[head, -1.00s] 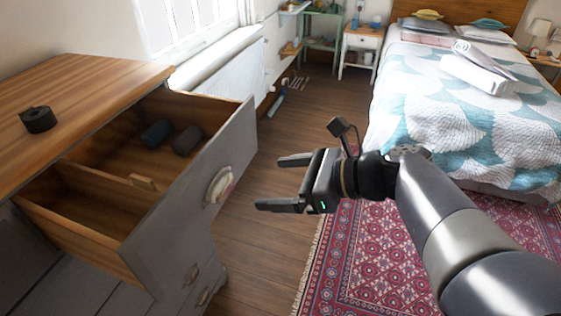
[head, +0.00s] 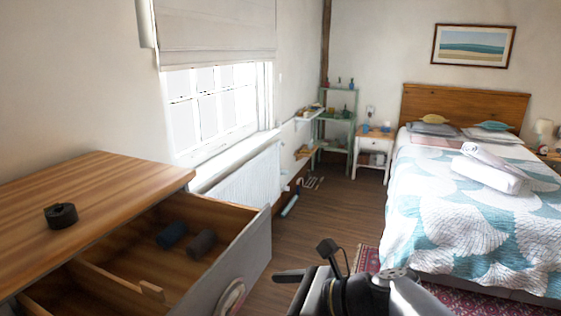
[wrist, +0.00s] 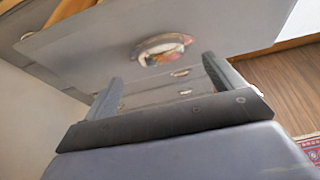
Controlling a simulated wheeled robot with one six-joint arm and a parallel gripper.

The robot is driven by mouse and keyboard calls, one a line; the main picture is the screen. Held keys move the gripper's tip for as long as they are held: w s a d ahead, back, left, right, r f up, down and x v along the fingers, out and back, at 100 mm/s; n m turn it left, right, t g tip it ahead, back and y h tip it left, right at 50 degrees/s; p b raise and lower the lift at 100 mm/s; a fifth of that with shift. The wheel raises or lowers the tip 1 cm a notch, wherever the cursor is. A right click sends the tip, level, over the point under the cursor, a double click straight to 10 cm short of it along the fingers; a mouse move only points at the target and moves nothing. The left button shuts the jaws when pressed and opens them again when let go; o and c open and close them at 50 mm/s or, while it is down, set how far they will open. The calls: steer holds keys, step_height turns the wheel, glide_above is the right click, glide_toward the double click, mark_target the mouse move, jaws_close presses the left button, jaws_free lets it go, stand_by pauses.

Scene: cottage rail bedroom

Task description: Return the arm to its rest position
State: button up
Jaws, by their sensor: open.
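My gripper (wrist: 160,95) is open and empty in the wrist view, with its two fingers apart and pointing at the dresser's front. In the head view my gripper (head: 290,290) shows only in part at the bottom edge, right of the open drawer (head: 255,250). The drawer front with its cup-shaped handle also shows in the wrist view (wrist: 100,50). The gripper appears apart from the drawer front. My arm runs off the bottom of the head view.
A dark roll (head: 61,215) sits on the wooden dresser top (head: 100,195). A blue roll (head: 172,235) and a dark brown roll (head: 202,243) lie in the drawer's far compartment. The bed (head: 470,220) stands at the right. Wooden floor (head: 320,215) is clear between them.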

mark_target(241, 297)
steer(key=shift+x, duration=3.25)
